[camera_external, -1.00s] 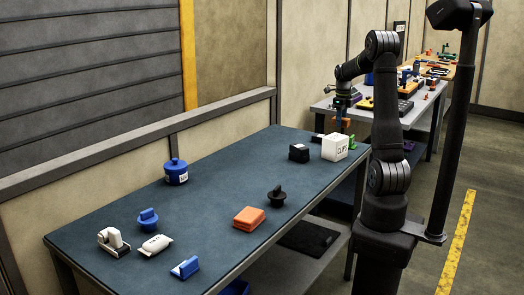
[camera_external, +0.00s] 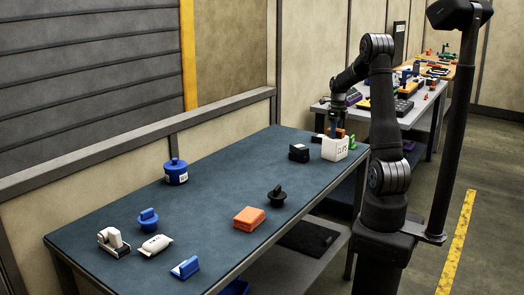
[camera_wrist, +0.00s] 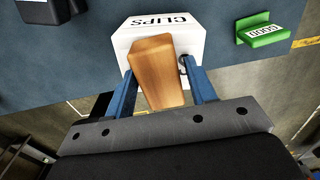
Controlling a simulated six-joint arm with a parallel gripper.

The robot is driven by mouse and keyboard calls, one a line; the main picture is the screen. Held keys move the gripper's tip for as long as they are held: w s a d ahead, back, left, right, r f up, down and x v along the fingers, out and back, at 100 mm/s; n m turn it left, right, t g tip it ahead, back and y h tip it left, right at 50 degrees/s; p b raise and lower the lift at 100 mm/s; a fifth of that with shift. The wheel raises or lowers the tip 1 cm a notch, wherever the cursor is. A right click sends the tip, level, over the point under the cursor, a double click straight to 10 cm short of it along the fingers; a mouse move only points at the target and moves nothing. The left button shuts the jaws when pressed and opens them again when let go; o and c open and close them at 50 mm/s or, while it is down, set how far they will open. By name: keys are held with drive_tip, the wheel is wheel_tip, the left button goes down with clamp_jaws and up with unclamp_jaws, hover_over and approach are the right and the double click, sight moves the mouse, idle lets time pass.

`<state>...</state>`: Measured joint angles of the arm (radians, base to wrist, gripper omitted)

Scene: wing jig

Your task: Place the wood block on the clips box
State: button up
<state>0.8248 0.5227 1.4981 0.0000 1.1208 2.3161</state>
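The wood block (camera_wrist: 156,68) is brown and sits between the two blue fingers of my gripper (camera_wrist: 160,83) in the wrist view. My gripper (camera_external: 337,133) appears shut on it and points down over the clips box. The clips box (camera_external: 335,149) is white with CLIPS lettering and stands at the far right end of the blue table. In the wrist view the box (camera_wrist: 140,30) lies directly behind the block, partly hidden by it. I cannot tell whether the block touches the box top.
A black block (camera_external: 299,153) stands left of the box. A green labelled piece (camera_wrist: 264,35) lies to its right in the wrist view. An orange block (camera_external: 249,217), a dark knobbed piece (camera_external: 277,197) and a blue container (camera_external: 176,172) stand farther off on the table.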

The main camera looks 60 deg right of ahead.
drive_tip(key=shift+o, duration=0.6)
drive_tip(key=shift+r, duration=0.1)
wheel_tip(320, 180, up, 12)
drive_tip(key=shift+f, duration=4.2)
